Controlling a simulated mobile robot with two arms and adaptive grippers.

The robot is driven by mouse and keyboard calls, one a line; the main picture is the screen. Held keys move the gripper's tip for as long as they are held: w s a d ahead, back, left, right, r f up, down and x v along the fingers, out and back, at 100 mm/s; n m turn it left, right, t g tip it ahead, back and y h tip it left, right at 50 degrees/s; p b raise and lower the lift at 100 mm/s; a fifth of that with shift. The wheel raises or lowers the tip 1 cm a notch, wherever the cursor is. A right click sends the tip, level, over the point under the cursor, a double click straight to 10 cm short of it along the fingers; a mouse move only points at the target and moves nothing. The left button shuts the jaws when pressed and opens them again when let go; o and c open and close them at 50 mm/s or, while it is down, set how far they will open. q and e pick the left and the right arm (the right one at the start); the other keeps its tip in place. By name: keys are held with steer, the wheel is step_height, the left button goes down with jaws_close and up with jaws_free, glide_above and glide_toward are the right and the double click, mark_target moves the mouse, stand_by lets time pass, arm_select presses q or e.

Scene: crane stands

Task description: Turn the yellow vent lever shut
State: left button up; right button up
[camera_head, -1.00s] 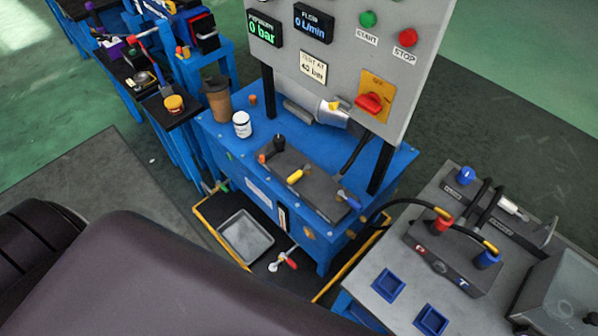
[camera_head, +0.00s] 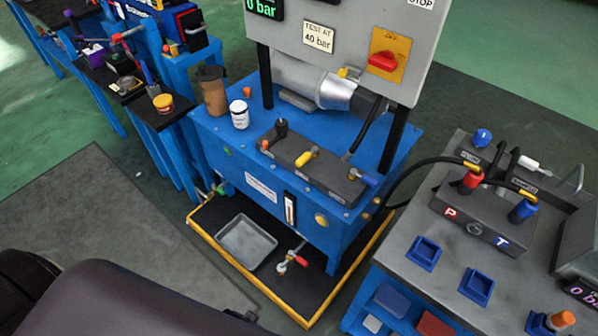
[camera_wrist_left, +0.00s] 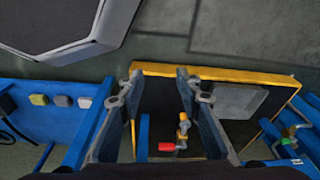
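The yellow vent lever (camera_head: 307,158) sits on the dark valve block (camera_head: 330,177) on top of the blue tank. The lever is not visible in the left wrist view. My left gripper (camera_wrist_left: 159,82) shows in the left wrist view with its two fingers spread apart and nothing between them. Behind the fingers are the floor tray and a brass valve with a red handle (camera_wrist_left: 167,147). Neither gripper shows in the head view.
A grey control panel (camera_head: 345,75) stands over the tank on black posts. A brown cup (camera_head: 212,95) and a white jar (camera_head: 239,115) stand on the tank's left end. A yellow-edged floor tray (camera_head: 250,289) lies in front. A grey bench (camera_head: 400,258) with hoses stands right.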

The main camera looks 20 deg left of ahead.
arm_select(q)
steer(key=w+r+b, duration=0.2)
steer(key=w+b, duration=0.3)
steer(key=b, duration=0.2)
arm_select(e)
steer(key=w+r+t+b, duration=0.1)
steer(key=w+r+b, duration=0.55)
steer(key=b, duration=0.35)
arm_select(q)
steer(key=m+t+h, duration=0.1)
steer(key=t+h, duration=0.4)
steer(key=t, duration=1)
glide_toward(297, 163)
steer(key=w, duration=0.5)
steer(key=shift+w+d+f+m+h, duration=0.1)
steer(key=shift+d+f+m+h, duration=0.1)
steer(key=shift+d+m+h, duration=0.3)
steer(key=shift+w+d, duration=0.15)
steer(key=shift+d, duration=0.05)
steer(key=shift+x, duration=3.65)
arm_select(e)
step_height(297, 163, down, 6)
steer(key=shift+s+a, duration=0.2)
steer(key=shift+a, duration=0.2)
